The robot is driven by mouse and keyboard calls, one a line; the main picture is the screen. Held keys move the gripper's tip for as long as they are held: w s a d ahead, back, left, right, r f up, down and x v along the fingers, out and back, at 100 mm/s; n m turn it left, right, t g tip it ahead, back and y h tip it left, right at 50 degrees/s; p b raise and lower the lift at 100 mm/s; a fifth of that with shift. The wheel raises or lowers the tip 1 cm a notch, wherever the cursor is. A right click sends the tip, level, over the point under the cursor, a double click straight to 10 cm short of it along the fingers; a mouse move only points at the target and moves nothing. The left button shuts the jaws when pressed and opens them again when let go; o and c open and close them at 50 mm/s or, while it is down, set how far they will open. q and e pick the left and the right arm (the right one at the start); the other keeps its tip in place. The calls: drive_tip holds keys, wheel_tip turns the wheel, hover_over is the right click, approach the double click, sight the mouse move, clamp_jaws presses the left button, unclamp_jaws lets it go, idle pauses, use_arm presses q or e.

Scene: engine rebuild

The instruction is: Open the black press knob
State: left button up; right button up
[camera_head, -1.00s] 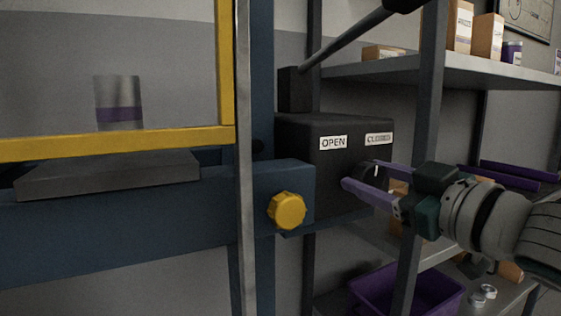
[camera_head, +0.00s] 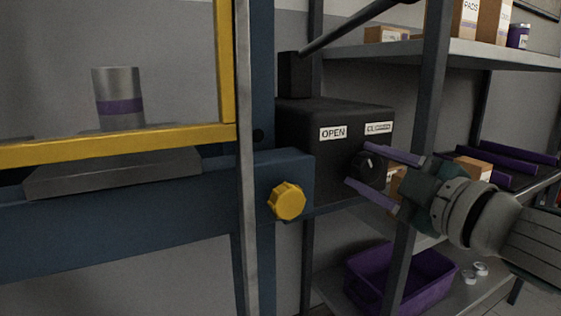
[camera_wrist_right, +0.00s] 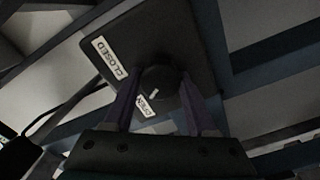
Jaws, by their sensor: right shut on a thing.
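The black press knob (camera_head: 368,168) is a round dial with a white pointer mark on the front of a dark control box (camera_head: 318,165). The box carries an OPEN label (camera_head: 333,133) and a CLOSED label (camera_head: 379,128) above the knob. My right gripper (camera_head: 369,171) has its two purple fingers on either side of the knob, shut on it. In the right wrist view the knob (camera_wrist_right: 160,78) sits between the fingers, its white mark near the OPEN label (camera_wrist_right: 147,107). My left gripper is not in view.
A yellow knob (camera_head: 287,201) sticks out from the blue press frame left of the box. A yellow guard bar (camera_head: 115,145) crosses in front of a metal cylinder (camera_head: 119,98). Shelving with boxes stands at right; a purple bin (camera_head: 401,276) is below.

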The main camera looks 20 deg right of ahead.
idle(0.5)
drive_tip(key=o, duration=1.4)
drive_tip(key=s, duration=0.6)
drive_tip(key=s+p, duration=0.1)
drive_tip(key=s, duration=0.3)
drive_tip(key=shift+d, duration=0.35)
drive_tip(key=shift+w, duration=0.1)
